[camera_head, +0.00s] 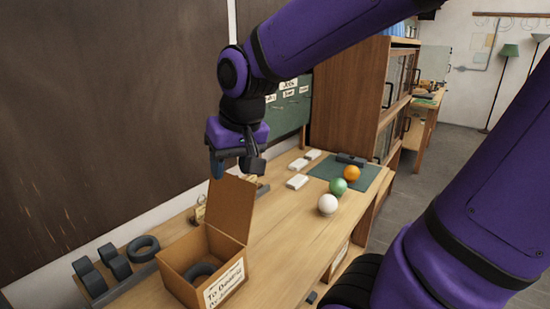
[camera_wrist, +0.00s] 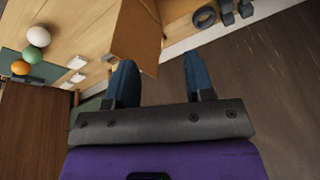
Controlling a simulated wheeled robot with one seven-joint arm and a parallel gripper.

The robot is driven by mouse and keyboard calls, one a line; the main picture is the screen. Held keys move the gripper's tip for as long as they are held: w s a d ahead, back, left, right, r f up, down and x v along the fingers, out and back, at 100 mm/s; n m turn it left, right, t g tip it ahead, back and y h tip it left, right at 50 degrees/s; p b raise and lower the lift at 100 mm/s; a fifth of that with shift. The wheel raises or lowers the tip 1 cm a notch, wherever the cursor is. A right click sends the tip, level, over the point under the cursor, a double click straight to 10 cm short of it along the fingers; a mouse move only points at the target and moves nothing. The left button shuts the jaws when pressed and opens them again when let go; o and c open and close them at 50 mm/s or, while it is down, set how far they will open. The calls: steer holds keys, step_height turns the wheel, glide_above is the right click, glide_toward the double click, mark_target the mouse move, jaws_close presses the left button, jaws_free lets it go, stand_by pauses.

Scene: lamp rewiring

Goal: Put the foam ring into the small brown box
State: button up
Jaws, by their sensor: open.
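The small brown box (camera_head: 180,272) stands open on the near part of the workbench, its lid flap (camera_head: 231,207) raised. A dark grey ring (camera_head: 203,270), which looks like the foam ring, lies inside the box. It is partly hidden by the front wall with its paper label (camera_head: 225,284). My gripper (camera_head: 236,168) is open and hangs above and beyond the raised flap, apart from the box. In the wrist view my gripper (camera_wrist: 160,62) has nothing between its blue fingers, and the flap (camera_wrist: 137,38) shows beyond them; the box's inside is hidden there.
White, green and orange balls (camera_head: 328,204) stand on the right, near a green mat (camera_head: 374,177). The bench between box and balls is clear. A wooden cabinet (camera_head: 345,100) stands beyond.

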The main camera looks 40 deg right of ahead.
steer(key=s+d+r+n+t, duration=0.1)
steer(key=s+r, duration=0.3)
steer(key=s, duration=0.6)
steer(key=shift+d+n+t, duration=0.3)
steer(key=shift+d+n, duration=0.15)
steer(key=shift+n, duration=0.05)
